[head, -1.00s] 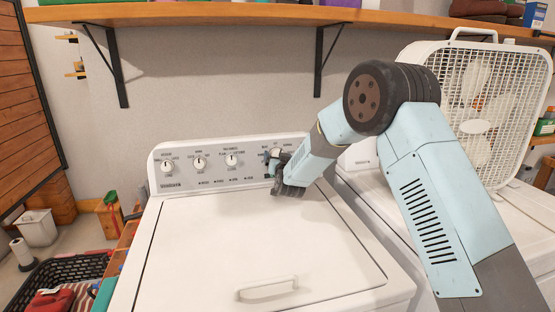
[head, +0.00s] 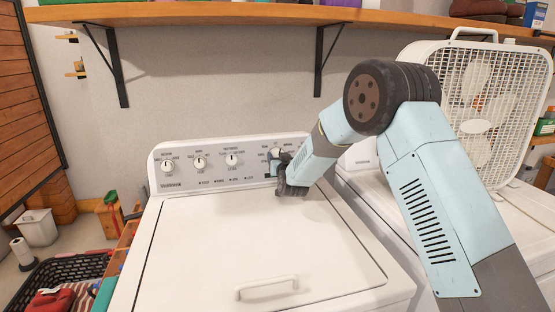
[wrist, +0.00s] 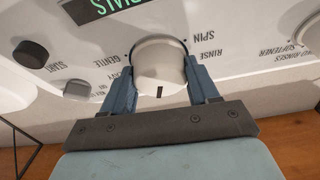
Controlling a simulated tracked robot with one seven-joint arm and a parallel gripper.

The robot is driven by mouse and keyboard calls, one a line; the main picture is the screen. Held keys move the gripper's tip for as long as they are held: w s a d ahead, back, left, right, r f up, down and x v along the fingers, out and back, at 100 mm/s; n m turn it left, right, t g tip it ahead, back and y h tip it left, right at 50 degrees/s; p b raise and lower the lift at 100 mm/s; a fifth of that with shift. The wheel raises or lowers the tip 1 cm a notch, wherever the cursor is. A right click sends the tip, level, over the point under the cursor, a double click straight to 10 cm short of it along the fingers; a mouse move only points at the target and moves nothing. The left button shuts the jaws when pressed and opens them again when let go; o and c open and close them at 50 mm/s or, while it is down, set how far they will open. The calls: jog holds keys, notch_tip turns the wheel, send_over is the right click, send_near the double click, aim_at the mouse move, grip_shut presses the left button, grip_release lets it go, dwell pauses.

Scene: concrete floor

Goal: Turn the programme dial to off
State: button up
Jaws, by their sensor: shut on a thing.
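The programme dial is a white round knob (wrist: 160,58) at the right end of the washer's control panel (head: 215,171). In the wrist view my gripper (wrist: 161,75) has one blue-grey finger on each side of the knob and is shut on it. A dark mark on the knob points to the bottom of that view. GENTLE is printed to the knob's left, and RINSE and SPIN to its right, upside down. I cannot read an off label. In the head view my gripper (head: 280,162) hides much of the dial.
Several smaller knobs (head: 199,163) sit left on the panel. The white washer lid (head: 245,240) is shut and clear. A box fan (head: 480,110) stands at right. A wooden shelf (head: 200,14) runs above.

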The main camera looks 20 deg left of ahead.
jog(key=n, duration=0.2)
jog(key=n+g+y, duration=0.1)
jog(key=n, duration=0.2)
jog(key=shift+y, duration=0.3)
jog(key=o, duration=1.1)
jog(key=shift+c, duration=0.2)
jog(key=v, duration=1.3)
jog(key=shift+s+d, duration=0.3)
